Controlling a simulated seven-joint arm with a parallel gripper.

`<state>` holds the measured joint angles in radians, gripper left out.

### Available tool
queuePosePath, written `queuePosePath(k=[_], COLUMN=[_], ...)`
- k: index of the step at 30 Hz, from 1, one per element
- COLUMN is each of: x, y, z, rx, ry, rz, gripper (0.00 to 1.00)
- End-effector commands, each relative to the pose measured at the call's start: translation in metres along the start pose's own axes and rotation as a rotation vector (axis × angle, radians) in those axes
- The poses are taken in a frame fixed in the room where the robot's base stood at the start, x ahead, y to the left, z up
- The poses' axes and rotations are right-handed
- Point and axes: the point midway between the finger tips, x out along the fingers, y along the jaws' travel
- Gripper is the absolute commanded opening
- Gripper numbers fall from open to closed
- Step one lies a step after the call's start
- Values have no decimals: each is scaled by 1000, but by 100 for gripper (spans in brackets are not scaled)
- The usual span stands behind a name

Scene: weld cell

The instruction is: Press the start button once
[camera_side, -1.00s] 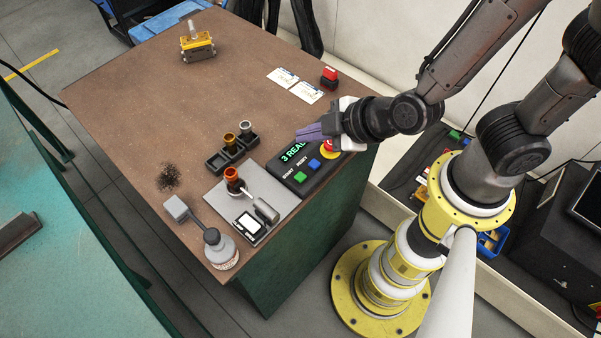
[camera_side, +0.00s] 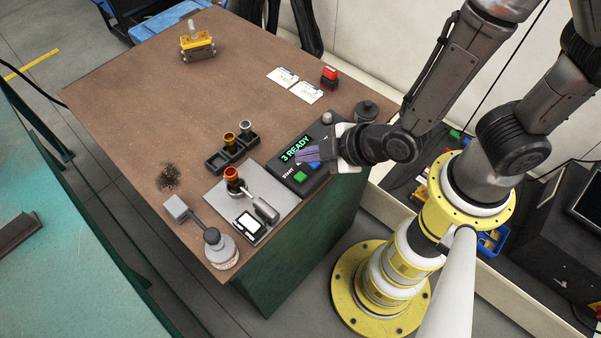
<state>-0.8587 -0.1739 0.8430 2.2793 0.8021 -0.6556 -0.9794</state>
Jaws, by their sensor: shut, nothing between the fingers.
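A dark control box (camera_side: 288,161) sits near the right edge of the brown table. Its display (camera_side: 296,149) reads "3 READY" in green. The green start button (camera_side: 300,176) is at its front left, beside the label "START". I cannot tell whether the fingers touch the box. The red button seen earlier on the box is hidden behind my gripper.
A grey plate (camera_side: 281,200) left of the box carries an orange-topped part (camera_side: 232,175) and a small white-screened device (camera_side: 247,223). A dark holder (camera_side: 225,156) with small cups stands behind. A bottle (camera_side: 219,247) stands at the table's front corner. The table's (camera_side: 140,110) left middle is mostly clear.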

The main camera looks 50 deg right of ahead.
Motion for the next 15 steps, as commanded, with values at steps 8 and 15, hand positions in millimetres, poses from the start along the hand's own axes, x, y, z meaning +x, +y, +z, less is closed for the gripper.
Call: queuePosePath(k=[8, 15], x=[20, 25], y=[-15, -18], z=[15, 18], rx=[-2, 1], ry=[-2, 0], rz=[0, 0], gripper=[0, 0])
